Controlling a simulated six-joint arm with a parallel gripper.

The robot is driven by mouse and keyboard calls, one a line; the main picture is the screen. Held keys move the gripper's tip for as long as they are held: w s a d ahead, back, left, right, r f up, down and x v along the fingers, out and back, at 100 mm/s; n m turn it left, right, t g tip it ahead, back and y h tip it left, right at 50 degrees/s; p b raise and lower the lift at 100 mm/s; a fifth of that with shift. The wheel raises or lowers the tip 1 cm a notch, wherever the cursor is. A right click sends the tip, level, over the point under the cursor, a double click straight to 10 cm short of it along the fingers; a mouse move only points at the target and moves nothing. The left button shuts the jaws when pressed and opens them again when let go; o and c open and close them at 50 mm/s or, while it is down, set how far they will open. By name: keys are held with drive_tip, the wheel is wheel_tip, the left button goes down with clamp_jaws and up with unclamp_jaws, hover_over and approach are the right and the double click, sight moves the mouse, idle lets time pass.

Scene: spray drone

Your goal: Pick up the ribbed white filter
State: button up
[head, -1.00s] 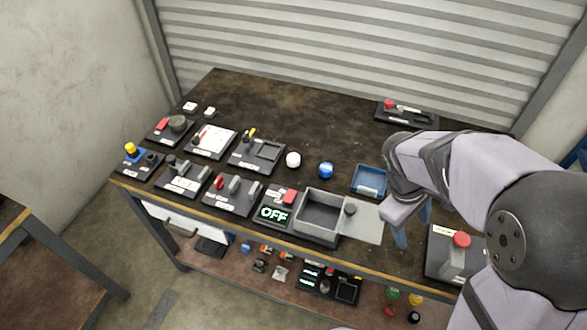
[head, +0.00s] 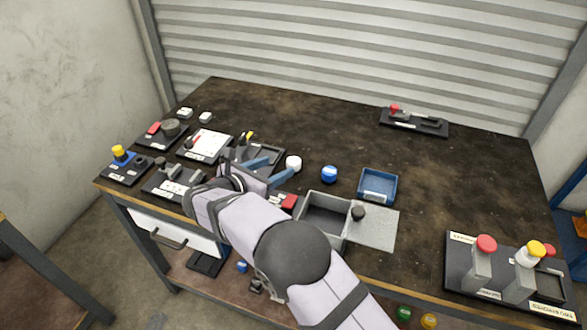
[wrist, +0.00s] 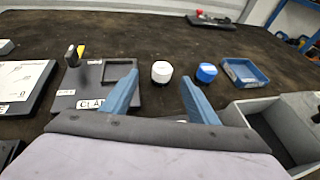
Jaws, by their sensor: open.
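A small white cylinder (head: 293,163), which looks like the filter, stands upright on the dark bench top. It also shows in the wrist view (wrist: 161,71); its ribs are too small to make out clearly. My gripper (head: 280,166) has blue fingers and is open and empty. In the wrist view the cylinder appears between and beyond the two fingertips (wrist: 161,78), apart from them. In the head view the fingers reach toward it from the left, with the nearer fingertip close to it.
A blue cap (head: 329,174) stands just right of the white cylinder, and a blue tray (head: 377,198) lies beyond it. A grey open box (head: 326,236) is in front. A black panel with a recess (wrist: 66,101) lies left of my fingers.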

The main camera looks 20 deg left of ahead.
sight(293, 161)
drive_tip(key=shift+d+p+x, duration=0.15)
drive_tip(key=shift+p+x, duration=0.2)
drive_tip(key=shift+x, duration=1.5)
drive_tip(key=shift+d+p+x, duration=0.15)
drive_tip(key=shift+p+x, duration=0.2)
drive_tip(key=shift+x, duration=1.45)
drive_tip(key=shift+s, duration=0.1)
drive_tip(key=c, duration=1.1)
